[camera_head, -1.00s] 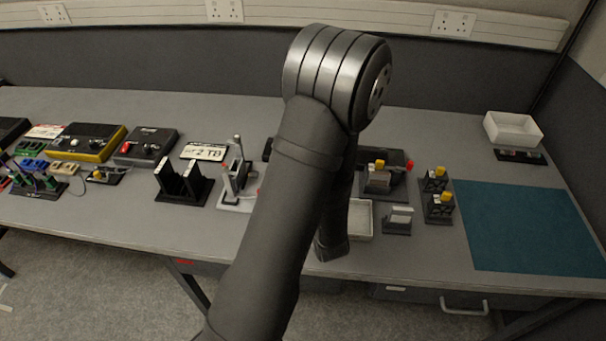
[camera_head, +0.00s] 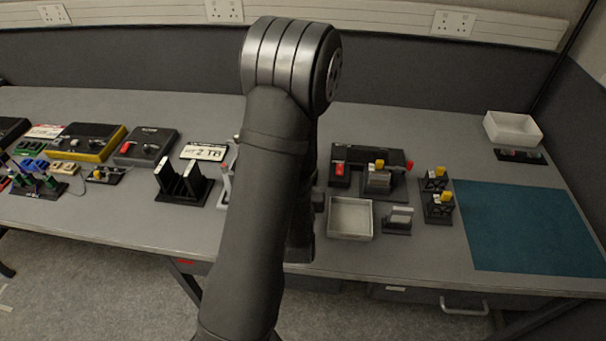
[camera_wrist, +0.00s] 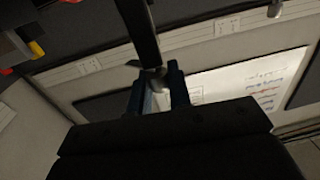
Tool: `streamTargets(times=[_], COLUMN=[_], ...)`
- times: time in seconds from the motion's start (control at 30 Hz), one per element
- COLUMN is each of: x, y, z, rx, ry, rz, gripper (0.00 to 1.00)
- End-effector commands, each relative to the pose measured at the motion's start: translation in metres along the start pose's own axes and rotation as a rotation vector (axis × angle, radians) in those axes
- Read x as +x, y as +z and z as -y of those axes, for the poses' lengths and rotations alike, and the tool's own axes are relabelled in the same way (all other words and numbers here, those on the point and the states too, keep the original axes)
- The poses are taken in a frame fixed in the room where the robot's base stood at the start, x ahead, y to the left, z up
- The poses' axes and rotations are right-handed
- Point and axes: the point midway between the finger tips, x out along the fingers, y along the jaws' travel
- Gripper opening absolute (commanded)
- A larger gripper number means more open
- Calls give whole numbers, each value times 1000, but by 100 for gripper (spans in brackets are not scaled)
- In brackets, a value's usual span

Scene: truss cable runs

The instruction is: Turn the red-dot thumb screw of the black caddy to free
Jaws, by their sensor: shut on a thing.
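My gripper is hidden behind my arm in the head view. In the wrist view its two bluish fingers (camera_wrist: 158,88) are close together, shut on a small metallic piece (camera_wrist: 157,75) with a long dark bar running up from it. I cannot tell what this piece belongs to. No red-dot thumb screw can be made out. I cannot tell which item is the black caddy. A black stand with upright plates (camera_head: 183,183) stands left of my arm, in front of a "2 TB" label (camera_head: 205,151).
Right of my arm are a red-topped black block (camera_head: 340,172), an empty light tray (camera_head: 351,218), a grey piece on a dark base (camera_head: 398,220) and yellow-topped black holders (camera_head: 438,206). The teal mat (camera_head: 530,228) is clear. A white bin (camera_head: 512,128) stands back right.

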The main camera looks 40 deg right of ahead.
Motion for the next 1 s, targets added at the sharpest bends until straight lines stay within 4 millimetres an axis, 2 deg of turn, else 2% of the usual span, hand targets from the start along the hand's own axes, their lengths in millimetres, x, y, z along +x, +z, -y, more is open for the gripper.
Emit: streamTargets(times=[1.0], x=[1], y=[0], z=[1], rx=[3], ry=[753], rz=[-3], gripper=[0])
